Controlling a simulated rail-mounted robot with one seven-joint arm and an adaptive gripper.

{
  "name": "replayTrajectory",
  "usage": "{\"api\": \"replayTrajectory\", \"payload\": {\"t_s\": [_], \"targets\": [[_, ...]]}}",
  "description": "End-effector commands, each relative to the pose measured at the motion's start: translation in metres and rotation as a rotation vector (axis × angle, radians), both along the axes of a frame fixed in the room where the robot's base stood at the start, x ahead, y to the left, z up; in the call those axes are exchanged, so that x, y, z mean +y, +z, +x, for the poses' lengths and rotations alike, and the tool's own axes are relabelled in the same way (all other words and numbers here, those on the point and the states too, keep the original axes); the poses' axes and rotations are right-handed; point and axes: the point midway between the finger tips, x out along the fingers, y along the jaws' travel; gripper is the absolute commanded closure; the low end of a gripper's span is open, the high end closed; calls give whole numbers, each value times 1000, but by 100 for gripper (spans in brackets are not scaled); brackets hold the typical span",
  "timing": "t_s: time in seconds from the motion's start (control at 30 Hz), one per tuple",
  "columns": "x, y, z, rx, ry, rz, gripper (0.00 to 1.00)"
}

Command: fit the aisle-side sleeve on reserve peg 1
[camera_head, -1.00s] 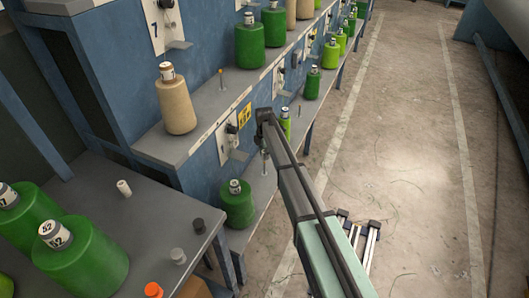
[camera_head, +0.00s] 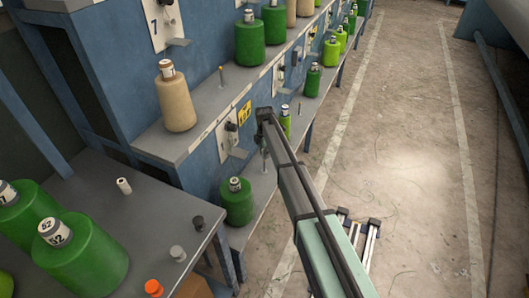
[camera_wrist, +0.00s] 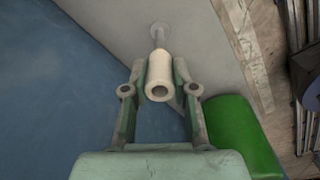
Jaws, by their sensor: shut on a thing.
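In the wrist view my gripper (camera_wrist: 159,84) is shut on a cream, hollow sleeve (camera_wrist: 158,68), its open end facing the camera. A slim pale peg (camera_wrist: 159,38) with a round base stands on the grey shelf just beyond the sleeve, roughly in line with it. I cannot tell whether the sleeve's far end touches or surrounds the peg. In the head view a thin peg (camera_head: 265,161) shows on the lower shelf below my arm's end; my arm hides most of the gripper and sleeve there.
A green cone (camera_head: 237,203) stands on the lower shelf close by; a green body (camera_wrist: 232,130) also shows at right in the wrist view. A tan cone (camera_head: 176,103) and a bare peg (camera_head: 221,78) are on the upper shelf. The grey table (camera_head: 110,215) holds green cones and small pieces.

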Motion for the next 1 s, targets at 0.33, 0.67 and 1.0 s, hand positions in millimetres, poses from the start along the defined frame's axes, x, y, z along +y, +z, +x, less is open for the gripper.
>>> {"api": "replayTrajectory", "payload": {"t_s": [0.33, 0.67, 1.0], "targets": [[0, -8, 0, 0, 0, 0, 97], [0, -15, 0, 0, 0, 0, 97], [0, -23, 0, -1, 0, 1, 97]]}}
